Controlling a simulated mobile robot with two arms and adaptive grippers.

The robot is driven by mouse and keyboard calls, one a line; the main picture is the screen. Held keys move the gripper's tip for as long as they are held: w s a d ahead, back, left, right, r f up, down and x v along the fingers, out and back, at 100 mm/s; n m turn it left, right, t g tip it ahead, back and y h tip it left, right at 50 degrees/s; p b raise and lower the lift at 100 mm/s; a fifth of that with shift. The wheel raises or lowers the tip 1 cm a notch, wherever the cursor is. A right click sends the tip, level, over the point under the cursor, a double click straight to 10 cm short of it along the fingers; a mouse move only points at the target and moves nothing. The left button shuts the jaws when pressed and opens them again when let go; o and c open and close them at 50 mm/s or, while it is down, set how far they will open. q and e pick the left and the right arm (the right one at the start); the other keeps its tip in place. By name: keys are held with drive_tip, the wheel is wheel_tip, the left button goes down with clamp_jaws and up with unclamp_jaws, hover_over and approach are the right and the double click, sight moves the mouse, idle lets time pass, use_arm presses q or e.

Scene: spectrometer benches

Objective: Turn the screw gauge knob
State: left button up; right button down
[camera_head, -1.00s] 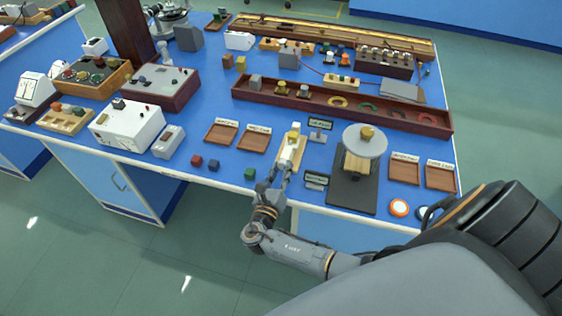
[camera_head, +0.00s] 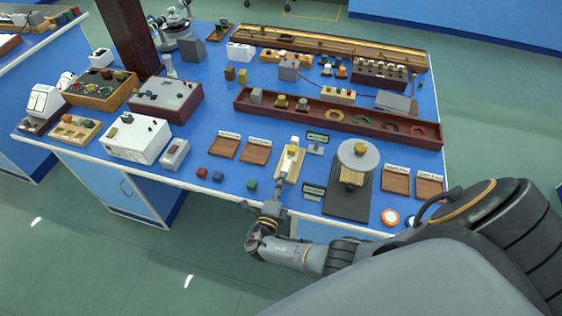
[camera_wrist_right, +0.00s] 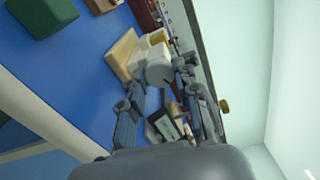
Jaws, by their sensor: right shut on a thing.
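The screw gauge (camera_head: 290,161) stands on a pale base near the front edge of the blue bench, in the middle of the head view. In the right wrist view its light grey, round knob (camera_wrist_right: 160,72) faces the camera, beside the cream base (camera_wrist_right: 121,55). My right gripper (camera_head: 279,188) is at the gauge's front end. In the right wrist view its fingers (camera_wrist_right: 163,84) are on either side of the knob and shut on it. The exact contact is partly hidden by the fingers. My left gripper is not in view.
A green block (camera_head: 252,185) lies left of the gripper. Small display stands (camera_head: 313,190) and a round-topped device on a dark base (camera_head: 347,204) stand close on the right. Wooden trays (camera_head: 257,152) lie behind left. The floor before the bench is clear.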

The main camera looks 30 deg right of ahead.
drive_tip(key=n+p, duration=0.1)
drive_tip(key=n, duration=0.4)
drive_tip(key=shift+w+r+n+p, duration=0.1)
drive_tip(key=shift+r+n+p, duration=0.05)
drive_tip(key=shift+n+p, duration=0.25)
drive_tip(key=n, duration=0.5)
drive_tip(key=shift+p, duration=0.3)
drive_tip(key=shift+n, duration=0.3)
drive_tip(key=c, duration=1)
unclamp_jaws()
